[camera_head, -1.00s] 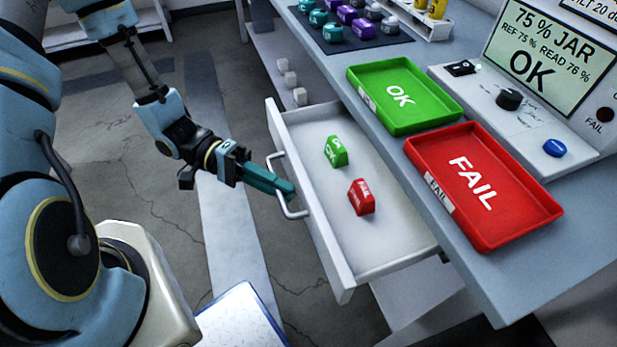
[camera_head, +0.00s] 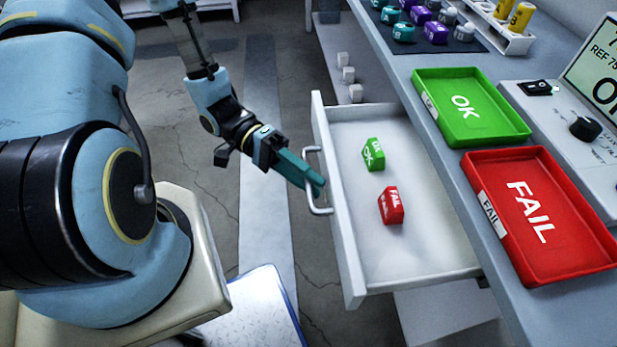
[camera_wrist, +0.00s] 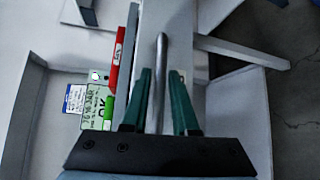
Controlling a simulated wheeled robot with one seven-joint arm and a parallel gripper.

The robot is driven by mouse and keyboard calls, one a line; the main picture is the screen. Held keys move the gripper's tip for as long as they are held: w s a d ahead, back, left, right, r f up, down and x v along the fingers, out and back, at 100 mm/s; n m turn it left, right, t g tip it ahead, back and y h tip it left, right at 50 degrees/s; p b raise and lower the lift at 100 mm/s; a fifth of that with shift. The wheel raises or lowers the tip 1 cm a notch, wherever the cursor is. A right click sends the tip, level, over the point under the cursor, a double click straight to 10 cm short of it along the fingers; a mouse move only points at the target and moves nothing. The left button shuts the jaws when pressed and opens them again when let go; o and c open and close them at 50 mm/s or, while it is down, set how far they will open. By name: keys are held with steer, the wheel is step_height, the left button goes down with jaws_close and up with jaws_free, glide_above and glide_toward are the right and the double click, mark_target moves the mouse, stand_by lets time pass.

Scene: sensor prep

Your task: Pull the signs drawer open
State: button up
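The signs drawer (camera_head: 416,282) is pulled well out from under the bench. A green OK sign (camera_head: 373,155) and a red FAIL sign (camera_head: 390,206) stand inside it. The drawer's bar handle (camera_head: 311,182) is on its front panel and also shows in the wrist view (camera_wrist: 160,70). My gripper (camera_head: 318,185) is at the handle, its teal fingers on either side of the bar. In the wrist view the fingers (camera_wrist: 160,75) stand apart with the bar between them and slim gaps beside it, so the gripper looks open.
A green OK tray (camera_head: 480,130) and a red FAIL tray (camera_head: 570,272) lie on the bench (camera_head: 470,215) above the drawer. Jars on a dark mat (camera_head: 455,42) and a white rack (camera_head: 500,40) are at the back.

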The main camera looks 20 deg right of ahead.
steer(key=b+v, duration=0.2)
steer(key=v, duration=0.9)
stand_by(0.3)
